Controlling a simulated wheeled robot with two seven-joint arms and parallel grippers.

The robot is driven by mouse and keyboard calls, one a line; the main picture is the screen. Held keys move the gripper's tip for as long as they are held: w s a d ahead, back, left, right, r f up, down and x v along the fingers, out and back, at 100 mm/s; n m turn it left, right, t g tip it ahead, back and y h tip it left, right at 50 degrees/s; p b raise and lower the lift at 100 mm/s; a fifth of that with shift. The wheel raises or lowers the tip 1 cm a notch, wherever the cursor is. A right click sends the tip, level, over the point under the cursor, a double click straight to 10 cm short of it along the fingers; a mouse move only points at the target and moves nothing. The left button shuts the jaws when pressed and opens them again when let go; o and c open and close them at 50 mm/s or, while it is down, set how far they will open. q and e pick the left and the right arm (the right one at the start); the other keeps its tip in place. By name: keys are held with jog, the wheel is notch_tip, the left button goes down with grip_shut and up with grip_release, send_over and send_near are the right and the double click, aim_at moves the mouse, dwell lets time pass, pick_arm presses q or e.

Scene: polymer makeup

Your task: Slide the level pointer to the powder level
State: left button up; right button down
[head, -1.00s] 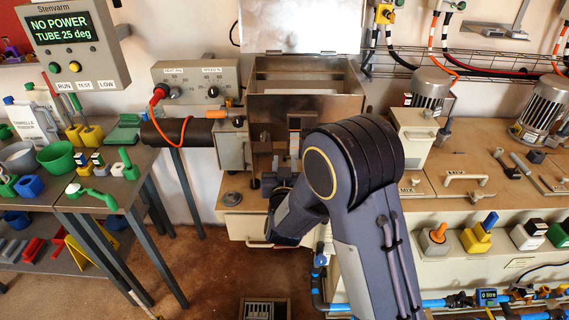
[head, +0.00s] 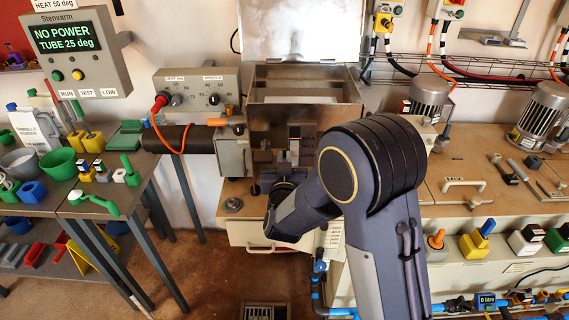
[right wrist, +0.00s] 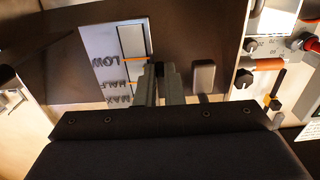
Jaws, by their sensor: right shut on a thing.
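A level gauge with a narrow window (right wrist: 132,42) is on the front of the metal hopper. Its plate carries the words LOW, HALF and MAX, which appear turned over in the right wrist view. One orange line lies beside LOW and another beside HALF; I cannot tell for sure which belongs to the pointer. My right gripper (right wrist: 160,72) is at the gauge's edge, its fingers shut on a small part, probably the pointer's tab, mostly hidden between them. The gauge (head: 294,145) also shows in the head view, where my right arm hides the fingers. The powder level is not clear. My left gripper is not in view.
A grey block (right wrist: 204,79) protrudes close beside my right fingers. The open hopper (head: 305,85) is above the gauge. A control box (head: 197,92) and a dark tube (head: 180,138) stand to the left. The tool table (head: 95,205) is farther left.

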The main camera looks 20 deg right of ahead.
jog(key=c, duration=1.5)
grip_release()
jog(key=shift+f, duration=0.1)
jog(key=b+v, duration=0.1)
jog(key=v, duration=0.6)
jog(key=shift+s+a+b, duration=0.1)
jog(key=shift+s+b, duration=0.2)
jog(key=shift+s, duration=0.1)
jog(key=shift+c, duration=0.5)
